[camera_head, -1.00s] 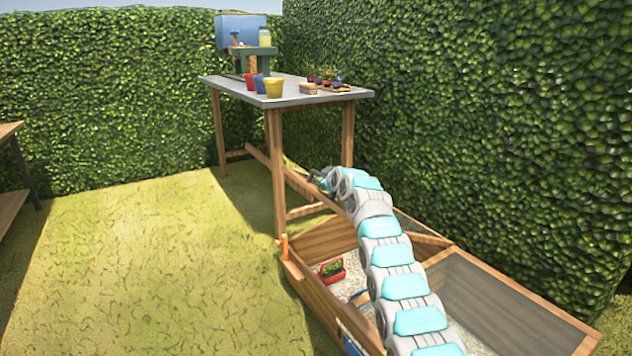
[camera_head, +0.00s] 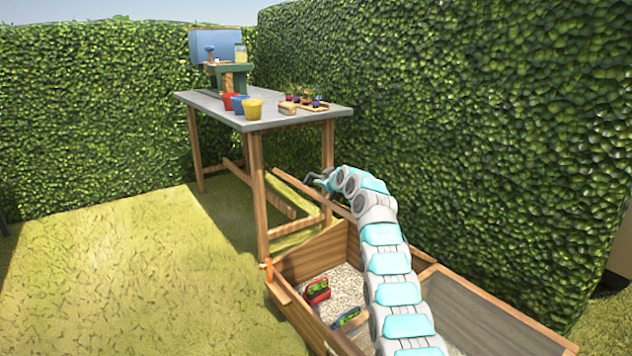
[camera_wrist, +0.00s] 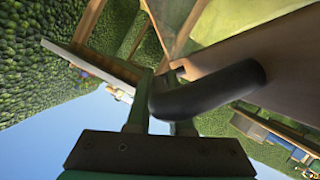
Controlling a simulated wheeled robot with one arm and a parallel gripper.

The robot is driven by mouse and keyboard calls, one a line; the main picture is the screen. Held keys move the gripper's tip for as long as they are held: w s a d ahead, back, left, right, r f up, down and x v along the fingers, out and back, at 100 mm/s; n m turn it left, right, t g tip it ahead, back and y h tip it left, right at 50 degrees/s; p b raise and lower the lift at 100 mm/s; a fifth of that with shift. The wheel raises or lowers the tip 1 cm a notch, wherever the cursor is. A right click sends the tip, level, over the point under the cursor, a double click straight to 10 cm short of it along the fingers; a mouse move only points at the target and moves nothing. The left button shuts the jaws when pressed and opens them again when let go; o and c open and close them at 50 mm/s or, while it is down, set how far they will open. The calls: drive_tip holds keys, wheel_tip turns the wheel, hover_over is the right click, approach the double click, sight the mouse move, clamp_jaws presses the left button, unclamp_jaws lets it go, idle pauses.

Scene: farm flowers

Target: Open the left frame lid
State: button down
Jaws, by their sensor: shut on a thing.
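The wooden cold frame (camera_head: 296,297) stands on the grass at lower right. Its left lid (camera_head: 294,184) is raised, with its wooden edge up near the potting table's legs. My gripper (camera_head: 313,178) is at that raised edge, at the end of my outstretched arm. In the wrist view my gripper (camera_wrist: 160,105) is shut on a dark curved handle (camera_wrist: 215,88) beside a broad brown wooden rail of the lid. The exact contact is partly hidden by the handle. My arm covers much of the lid and of the frame's middle.
A red pot (camera_head: 317,290) and a blue pot (camera_head: 349,318) with plants stand on gravel in the open left compartment. The right lid (camera_head: 470,310) lies shut. The table (camera_head: 215,103) stands close behind, with a tall hedge at right. Open grass lies left.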

drive_tip(key=shift+w+d+r, duration=0.15)
drive_tip(key=shift+d+r, duration=0.05)
idle(0.4)
drive_tip(key=c, duration=0.8)
unclamp_jaws()
